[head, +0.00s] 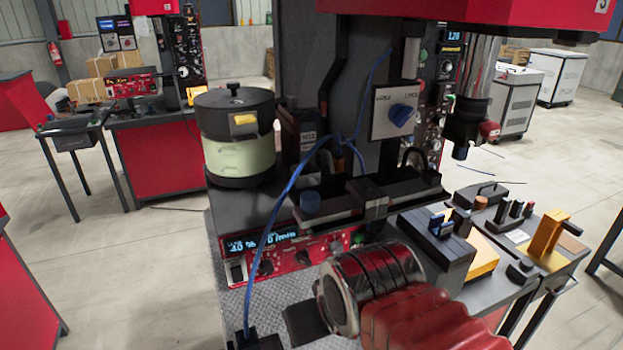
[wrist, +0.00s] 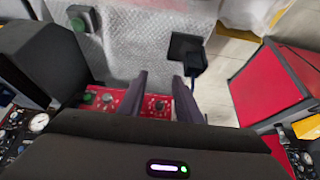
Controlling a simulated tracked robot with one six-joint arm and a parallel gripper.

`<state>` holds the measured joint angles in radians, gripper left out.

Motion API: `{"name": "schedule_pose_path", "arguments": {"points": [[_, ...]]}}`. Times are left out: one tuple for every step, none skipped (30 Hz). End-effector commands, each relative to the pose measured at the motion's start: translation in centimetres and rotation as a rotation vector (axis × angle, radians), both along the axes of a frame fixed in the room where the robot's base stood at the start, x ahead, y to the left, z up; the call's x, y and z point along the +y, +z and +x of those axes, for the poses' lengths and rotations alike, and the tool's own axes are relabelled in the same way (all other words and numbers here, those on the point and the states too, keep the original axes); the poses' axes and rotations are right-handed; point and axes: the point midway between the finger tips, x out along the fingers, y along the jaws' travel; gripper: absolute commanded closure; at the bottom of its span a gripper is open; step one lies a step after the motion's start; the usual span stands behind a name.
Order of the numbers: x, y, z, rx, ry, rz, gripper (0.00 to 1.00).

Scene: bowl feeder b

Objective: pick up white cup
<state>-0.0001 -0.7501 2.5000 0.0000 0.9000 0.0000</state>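I cannot make out a clear white cup in either view. In the wrist view, my gripper (wrist: 158,85) shows two dark fingers standing apart with a gap between them and nothing held. The fingers are over the red control panel (wrist: 160,106) and the grey patterned plate (wrist: 145,50). A pale, whitish thing (wrist: 245,12) is cut off at the top right edge of the wrist view; I cannot tell what it is. In the head view, my red-sleeved arm reaches in from the bottom right, and the gripper's fingertips cannot be made out.
A pale green canister (head: 238,158) with a black lid stands on the machine, left of its dark column. A blue cable (head: 287,195) hangs in front, down to a black box (wrist: 187,52). A side table at the right carries orange blocks (head: 549,232) and dark fixtures.

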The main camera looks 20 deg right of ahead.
Motion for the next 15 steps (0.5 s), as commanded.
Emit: {"name": "schedule_pose_path", "arguments": {"points": [[0.0,0.0,0.0,0.000,0.000,0.000,0.69],[0.0,0.0,0.0,0.000,0.000,0.000,0.69],[0.0,0.0,0.0,0.000,0.000,0.000,0.69],[0.0,0.0,0.0,0.000,0.000,0.000,0.69],[0.0,0.0,0.0,0.000,0.000,0.000,0.69],[0.0,0.0,0.0,0.000,0.000,0.000,0.69],[0.0,0.0,0.0,0.000,0.000,0.000,0.67],[0.0,0.0,0.0,0.000,0.000,0.001,0.65],[0.1,0.1,0.1,0.000,0.001,0.003,0.62],[0.2,0.2,0.2,0.000,0.001,0.006,0.60],[0.4,0.4,0.3,0.000,0.002,0.012,0.57],[0.7,0.7,0.6,0.001,0.002,0.021,0.55],[0.9,0.9,0.8,0.002,0.003,0.031,0.53],[1.3,1.2,1.1,0.004,0.004,0.042,0.50],[1.6,1.8,1.6,0.005,0.006,0.062,0.48]]}}
